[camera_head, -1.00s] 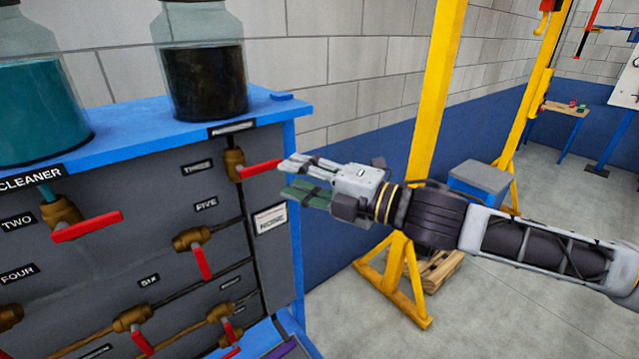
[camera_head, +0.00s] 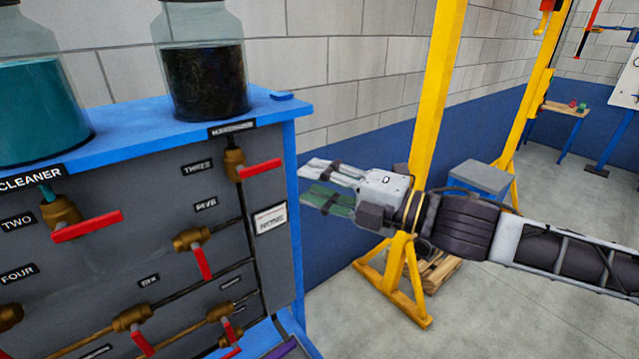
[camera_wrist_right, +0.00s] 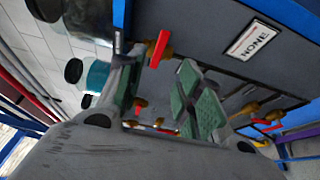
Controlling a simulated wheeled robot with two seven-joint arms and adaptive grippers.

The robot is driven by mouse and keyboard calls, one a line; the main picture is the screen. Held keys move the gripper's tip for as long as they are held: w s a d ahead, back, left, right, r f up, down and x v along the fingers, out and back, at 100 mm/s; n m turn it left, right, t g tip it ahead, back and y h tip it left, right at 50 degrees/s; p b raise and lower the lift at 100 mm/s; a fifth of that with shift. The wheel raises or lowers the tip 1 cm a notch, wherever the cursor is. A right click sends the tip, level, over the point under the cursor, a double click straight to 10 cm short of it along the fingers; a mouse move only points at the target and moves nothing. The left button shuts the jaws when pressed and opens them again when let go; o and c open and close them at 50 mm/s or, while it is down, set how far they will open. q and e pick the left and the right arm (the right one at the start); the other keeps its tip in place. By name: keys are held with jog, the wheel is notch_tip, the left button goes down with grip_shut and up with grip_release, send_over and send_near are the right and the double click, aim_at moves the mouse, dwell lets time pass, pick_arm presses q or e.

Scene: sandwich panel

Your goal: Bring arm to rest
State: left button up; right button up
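My right gripper (camera_head: 328,186) is to the right of the valve panel (camera_head: 150,190) in the head view, apart from it and pointing left. Its fingers are spread with nothing between them. In the right wrist view its fingers (camera_wrist_right: 160,95) also stand apart, with green pads, and the panel lies beyond them. The red handle of valve three (camera_head: 261,168) points right from its brass body, and the gripper is clear of it. It also shows in the right wrist view (camera_wrist_right: 158,48). My left gripper is in neither view.
Jars with teal liquid (camera_head: 40,100) and dark liquid (camera_head: 205,80) stand on the blue panel top (camera_head: 130,137). Several red-handled valves are on the panel face. A yellow frame (camera_head: 432,100) and a grey-topped box (camera_head: 478,178) stand behind my right arm. Floor at right is free.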

jog(key=shift+m, duration=0.4)
